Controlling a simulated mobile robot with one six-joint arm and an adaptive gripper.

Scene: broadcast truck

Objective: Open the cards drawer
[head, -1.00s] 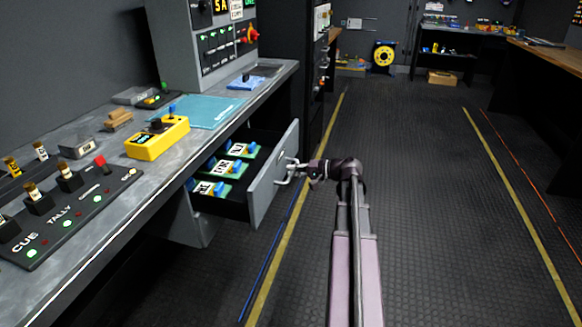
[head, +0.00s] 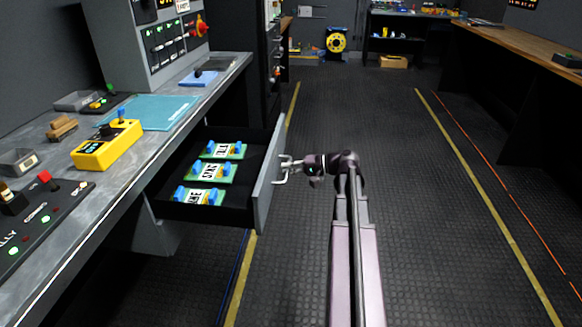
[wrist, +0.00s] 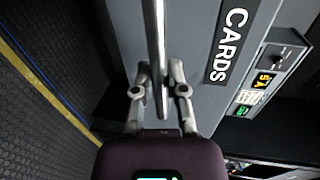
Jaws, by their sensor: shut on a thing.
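The cards drawer (head: 268,185) stands pulled out from under the desk, with its grey front facing my arm. Several green cards with blue parts and white labels (head: 209,172) lie in its black tray. In the wrist view the drawer front (wrist: 196,40) carries a dark label reading CARDS (wrist: 228,45). A metal bar handle (wrist: 157,45) runs along the front. My gripper (wrist: 158,92) is shut on this handle, one finger on each side. In the head view my gripper (head: 291,168) meets the handle at the outer face of the drawer front.
The grey desk (head: 60,245) holds a yellow control box (head: 105,147), a teal mat (head: 155,111) and a button panel (head: 40,220). A wooden-topped bench (head: 520,45) stands at the right. The dark floor (head: 400,210) between them is clear.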

